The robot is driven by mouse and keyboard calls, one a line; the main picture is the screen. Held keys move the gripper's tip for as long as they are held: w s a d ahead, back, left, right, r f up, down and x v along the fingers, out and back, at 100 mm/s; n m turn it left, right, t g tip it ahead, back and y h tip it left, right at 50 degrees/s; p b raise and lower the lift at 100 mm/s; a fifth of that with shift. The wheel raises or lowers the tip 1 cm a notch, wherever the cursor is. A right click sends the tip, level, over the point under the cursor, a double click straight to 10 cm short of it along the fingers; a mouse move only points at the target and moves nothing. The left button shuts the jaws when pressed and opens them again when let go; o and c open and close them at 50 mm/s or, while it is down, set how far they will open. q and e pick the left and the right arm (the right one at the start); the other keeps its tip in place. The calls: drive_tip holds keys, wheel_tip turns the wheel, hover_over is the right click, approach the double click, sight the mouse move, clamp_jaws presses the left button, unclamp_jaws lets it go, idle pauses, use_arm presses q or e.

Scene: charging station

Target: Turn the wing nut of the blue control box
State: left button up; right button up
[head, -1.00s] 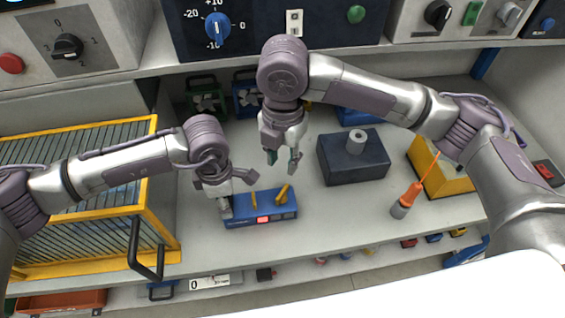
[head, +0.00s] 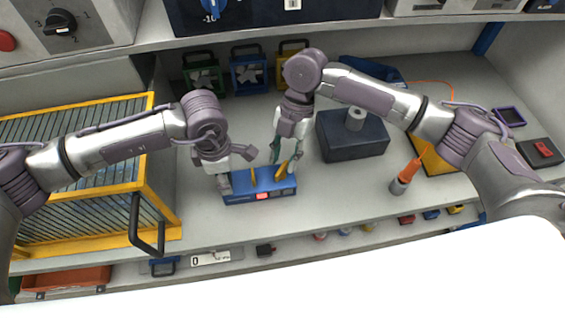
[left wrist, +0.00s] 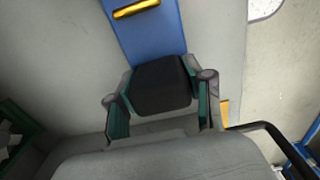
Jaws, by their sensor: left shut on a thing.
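A small blue box (head: 262,195) with a red lit panel lies on the bench. Two yellow upright pieces stand on it, a left one (head: 253,177) and a slanted right one (head: 282,171). My left gripper (head: 224,184) is shut on its black end block (left wrist: 160,88). My right gripper (head: 284,159) is open and points down just above the right yellow piece; I cannot tell whether they touch. At the back stands another blue box (head: 249,84) with a handle and a grey wing-shaped piece, between a green box (head: 203,82) and a yellow one (head: 284,75).
A dark block with a grey cylinder (head: 352,145) stands right of my right gripper. An orange-handled tool (head: 405,174) stands farther right. A yellow wire rack (head: 140,225) is at the left. Bare bench shows between the small blue box and the back row.

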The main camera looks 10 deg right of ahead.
sight(282, 171)
drive_tip(key=shift+x, duration=1.25)
clamp_jaws()
drive_tip(key=shift+m, duration=0.4)
drive_tip(key=m+t, duration=0.1)
drive_tip(key=m, duration=0.1)
drive_tip(key=m+y, duration=0.1)
drive_tip(key=m, duration=0.1)
drive_tip(key=shift+s+t, duration=0.1)
drive_tip(key=shift+t, duration=0.3)
drive_tip(key=shift+m+t+y, duration=0.3)
drive_tip(key=shift+m+t, duration=0.5)
drive_tip(key=shift+m, duration=1.5)
